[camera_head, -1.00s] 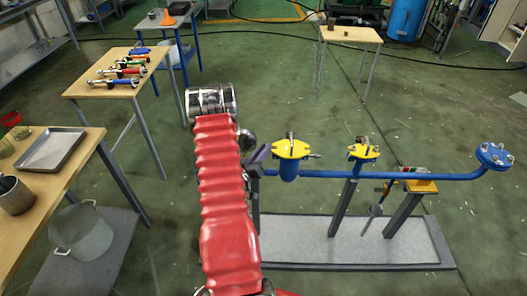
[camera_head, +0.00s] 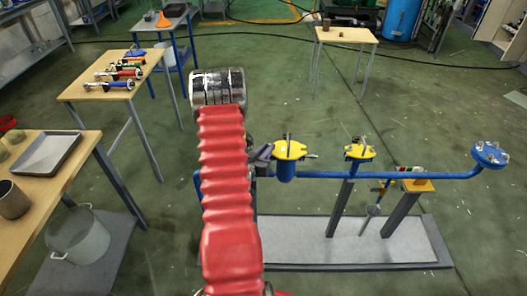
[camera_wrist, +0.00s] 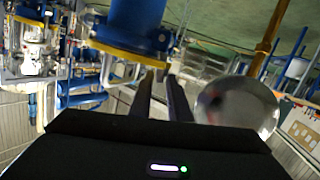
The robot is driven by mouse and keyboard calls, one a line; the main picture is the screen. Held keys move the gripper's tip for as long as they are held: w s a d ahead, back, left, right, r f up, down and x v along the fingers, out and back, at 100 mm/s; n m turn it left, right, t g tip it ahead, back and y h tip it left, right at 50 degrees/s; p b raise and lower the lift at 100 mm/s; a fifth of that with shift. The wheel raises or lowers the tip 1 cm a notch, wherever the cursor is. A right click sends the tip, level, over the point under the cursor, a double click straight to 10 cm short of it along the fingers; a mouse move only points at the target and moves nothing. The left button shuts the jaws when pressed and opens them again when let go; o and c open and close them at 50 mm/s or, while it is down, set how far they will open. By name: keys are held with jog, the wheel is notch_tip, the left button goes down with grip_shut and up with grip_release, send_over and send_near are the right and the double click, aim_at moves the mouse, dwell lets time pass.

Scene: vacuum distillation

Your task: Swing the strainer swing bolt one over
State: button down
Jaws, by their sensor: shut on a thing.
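The strainer is a blue pot with a yellow lid (camera_head: 290,151), on the blue pipe in the head view. Small bolts show on the lid's top and right edge. In the wrist view its yellow flange (camera_wrist: 128,50) and blue body (camera_wrist: 137,20) are close above my fingers. My gripper (camera_head: 265,153) is at the left side of the lid. In the wrist view its two dark fingers (camera_wrist: 165,78) are close together beside the flange rim, shut on a swing bolt. The bolt itself is too small and dark to make out between them.
A second yellow-topped fitting (camera_head: 360,151) stands right on the same blue pipe (camera_head: 420,176), which ends in a blue flange (camera_head: 490,154). The grey skid base (camera_head: 340,240) lies below. Tables with tools (camera_head: 112,72) and a tray (camera_head: 48,152) stand left.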

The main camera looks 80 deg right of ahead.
jog(key=shift+s+d+r+m+t+y, duration=0.2)
jog(key=shift+s+m+t+y, duration=0.15)
jog(key=shift+s+m, duration=0.3)
jog(key=c, duration=1.9)
grip_release()
jog(key=shift+a, duration=0.15)
jog(key=v, duration=1.3)
jog(key=shift+a, duration=0.3)
